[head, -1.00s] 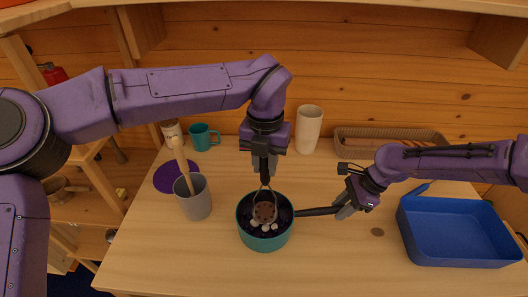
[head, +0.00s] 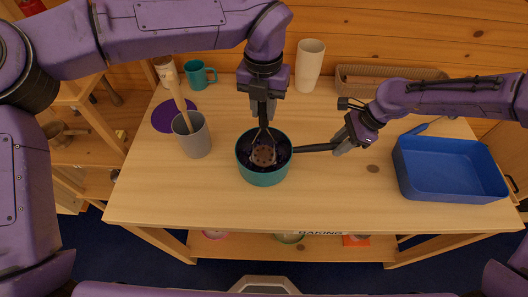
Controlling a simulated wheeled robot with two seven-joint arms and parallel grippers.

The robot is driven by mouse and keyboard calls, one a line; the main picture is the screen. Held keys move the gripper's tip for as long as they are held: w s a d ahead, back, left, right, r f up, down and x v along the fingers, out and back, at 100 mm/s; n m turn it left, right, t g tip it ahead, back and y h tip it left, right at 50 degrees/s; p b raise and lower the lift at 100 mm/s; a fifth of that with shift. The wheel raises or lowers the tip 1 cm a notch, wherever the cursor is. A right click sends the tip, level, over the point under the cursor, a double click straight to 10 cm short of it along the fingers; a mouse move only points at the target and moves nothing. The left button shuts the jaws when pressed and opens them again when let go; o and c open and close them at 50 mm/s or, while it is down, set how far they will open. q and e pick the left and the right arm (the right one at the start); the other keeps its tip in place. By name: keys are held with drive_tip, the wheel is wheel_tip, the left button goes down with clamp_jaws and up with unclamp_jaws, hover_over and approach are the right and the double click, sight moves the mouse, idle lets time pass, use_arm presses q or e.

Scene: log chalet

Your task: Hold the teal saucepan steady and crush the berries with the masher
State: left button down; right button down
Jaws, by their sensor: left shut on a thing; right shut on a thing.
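The teal saucepan (head: 264,179) stands upright on the wooden table, its dark handle (head: 313,148) pointing right. My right gripper (head: 337,145) is shut on the handle's end. My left gripper (head: 263,118) is above the saucepan, shut on the masher's upper end, which its fingers hide. The inside of the pan looks dark around the plate. The berries cannot be clearly made out; the plate covers the middle of the pan.
A grey crock (head: 194,140) with a wooden utensil stands left of the saucepan, near a purple disc (head: 163,118). A teal mug (head: 199,75), a white tumbler (head: 309,66) and a basket (head: 358,80) line the back. A blue tray (head: 450,181) is at right. The front table is clear.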

use_arm(q)
drive_tip(key=shift+s, duration=0.6)
drive_tip(key=w, duration=0.1)
drive_tip(key=w+d, duration=0.1)
drive_tip(key=w, duration=0.1)
drive_tip(key=shift+w+d, duration=0.3)
drive_tip(key=shift+d, duration=0.05)
idle(0.6)
